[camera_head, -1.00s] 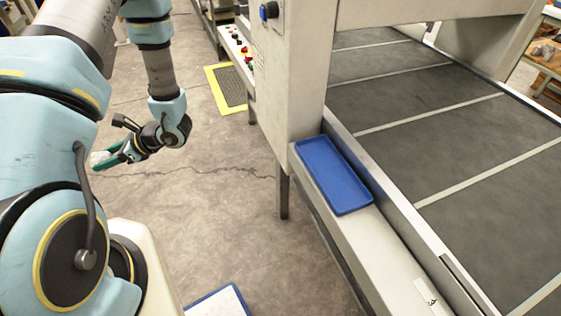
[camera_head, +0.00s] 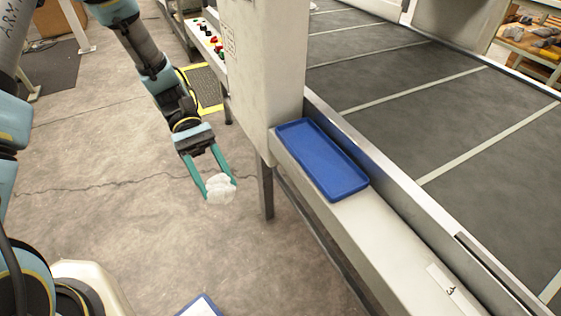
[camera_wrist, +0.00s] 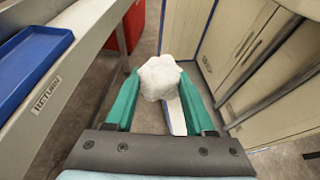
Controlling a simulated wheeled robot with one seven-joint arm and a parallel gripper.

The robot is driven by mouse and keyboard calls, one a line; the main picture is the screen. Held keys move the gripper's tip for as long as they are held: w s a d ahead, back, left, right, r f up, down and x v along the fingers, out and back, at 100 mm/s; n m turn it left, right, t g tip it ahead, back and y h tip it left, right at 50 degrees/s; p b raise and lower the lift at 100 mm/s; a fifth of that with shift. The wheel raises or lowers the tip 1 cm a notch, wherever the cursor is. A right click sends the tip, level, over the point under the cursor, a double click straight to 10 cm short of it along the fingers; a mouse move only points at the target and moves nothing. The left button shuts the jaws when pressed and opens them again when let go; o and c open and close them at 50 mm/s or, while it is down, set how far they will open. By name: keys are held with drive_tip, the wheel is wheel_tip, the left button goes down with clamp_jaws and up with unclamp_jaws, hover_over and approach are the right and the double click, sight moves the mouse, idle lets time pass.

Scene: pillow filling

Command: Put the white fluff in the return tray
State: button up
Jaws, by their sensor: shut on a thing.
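The white fluff (camera_head: 220,188) is a small rounded clump held between the green fingertips of my gripper (camera_head: 217,184). It also shows in the wrist view (camera_wrist: 160,78), where my gripper (camera_wrist: 161,88) is shut on it. The return tray (camera_head: 322,160) is a blue, shallow, rectangular tray on the ledge of the conveyor machine, and no contents show in it in the head view. In the wrist view the blue tray (camera_wrist: 30,62) is at the left, above a "RETURN" label (camera_wrist: 46,95). My gripper is left of the tray in the head view, over the floor and apart from it.
The machine's upright housing (camera_head: 262,75) stands just behind the tray. The grey conveyor belt (camera_head: 420,110) lies to the right behind a metal rail. A red bin (camera_wrist: 128,25) and beige cabinets (camera_wrist: 245,50) show in the wrist view. The floor left of the ledge is open.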

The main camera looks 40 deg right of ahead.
drive_tip(key=s+d+r+n+t+h+b, duration=0.1)
drive_tip(key=s+d+r+n+h, duration=0.15)
drive_tip(key=d, duration=0.45)
drive_tip(key=s+d+r+n+h+b, duration=0.1)
drive_tip(key=s+d+r+n+h, duration=0.2)
drive_tip(key=d, duration=0.5)
drive_tip(key=s+d+r+n+t+h+b, duration=0.1)
drive_tip(key=d+r+n+h+b, duration=0.2)
drive_tip(key=d, duration=0.4)
drive_tip(key=h+p, duration=0.2)
hover_over(311, 155)
drive_tip(key=shift+y, duration=0.25)
wheel_tip(311, 155, down, 5)
drive_tip(key=shift+f, duration=2.35)
drive_tip(key=shift+f+b, duration=0.15)
drive_tip(key=shift+b, duration=0.15)
drive_tip(key=o, duration=1.3)
